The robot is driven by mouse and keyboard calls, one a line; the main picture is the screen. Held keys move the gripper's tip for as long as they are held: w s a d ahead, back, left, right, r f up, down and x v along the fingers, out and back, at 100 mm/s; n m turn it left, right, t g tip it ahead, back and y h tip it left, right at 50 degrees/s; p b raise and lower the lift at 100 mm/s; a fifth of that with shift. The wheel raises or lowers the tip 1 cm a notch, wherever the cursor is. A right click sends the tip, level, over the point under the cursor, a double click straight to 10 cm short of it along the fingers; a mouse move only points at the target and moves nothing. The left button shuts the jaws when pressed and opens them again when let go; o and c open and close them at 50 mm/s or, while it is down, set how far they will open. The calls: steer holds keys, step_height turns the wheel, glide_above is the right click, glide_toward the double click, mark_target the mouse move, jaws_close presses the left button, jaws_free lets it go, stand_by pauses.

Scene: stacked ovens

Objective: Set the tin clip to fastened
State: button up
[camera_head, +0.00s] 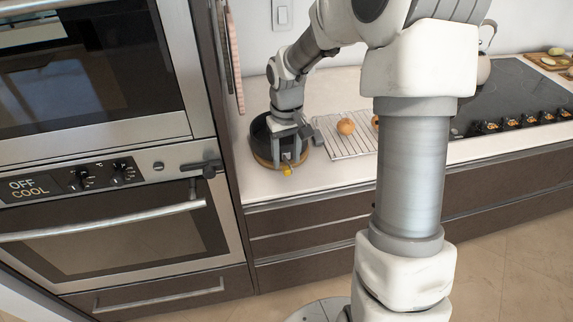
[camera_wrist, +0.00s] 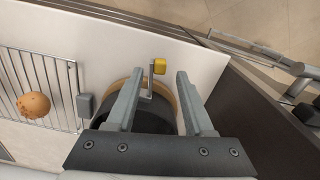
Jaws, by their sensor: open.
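The round tin (camera_head: 257,142) stands on the white counter beside the oven cabinet. It has a dark inside and a tan-brown outer band, and its rim also shows in the wrist view (camera_wrist: 119,88). Its clip (camera_head: 287,170) has a thin metal lever with a yellow end and sticks out from the tin's front side. The yellow end shows in the wrist view (camera_wrist: 159,66). My gripper (camera_head: 292,153) points down over the tin's front rim. In the wrist view its open fingers (camera_wrist: 160,74) stand on either side of the clip, with a gap to each. Contact with the tin is unclear.
A wire rack (camera_head: 346,146) with a round bun (camera_head: 346,126) lies right of the tin. A grey block (camera_wrist: 86,105) sits between rack and tin. The oven cabinet (camera_head: 219,130) rises close on the left. A cooktop (camera_head: 510,90) is farther right.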

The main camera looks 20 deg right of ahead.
steer(key=shift+f, duration=1.45)
steer(key=shift+c, duration=0.3)
jaws_close()
